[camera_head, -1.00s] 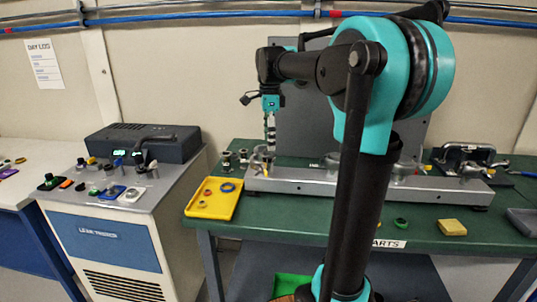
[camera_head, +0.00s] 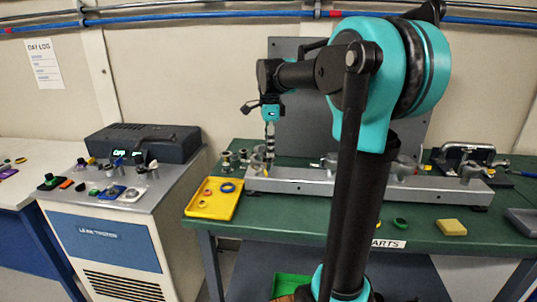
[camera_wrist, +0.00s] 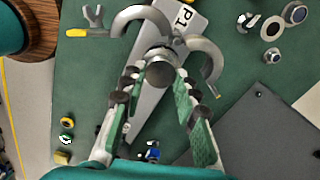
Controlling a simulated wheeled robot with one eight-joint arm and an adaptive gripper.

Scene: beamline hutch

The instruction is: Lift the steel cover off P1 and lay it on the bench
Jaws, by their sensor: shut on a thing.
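In the wrist view, a round grey metal piece (camera_wrist: 159,74), which looks like the steel cover's top, sits between the fingertips of my gripper (camera_wrist: 156,82). The fingers are shut on it. Behind it is the grey rail (camera_wrist: 150,108) with the P1 label (camera_wrist: 187,15). Two curved grey arms stand at either side of the piece. In the head view my gripper (camera_head: 270,140) points down at the left end of the rail (camera_head: 320,181) on the green bench (camera_head: 310,222). The cover is too small there to tell whether it is seated or raised.
A yellow tray (camera_head: 212,211) with rings is left of the rail's front. A yellow block (camera_head: 452,227) and a green ring (camera_head: 400,223) lie at the bench front. Bare bench shows before the rail.

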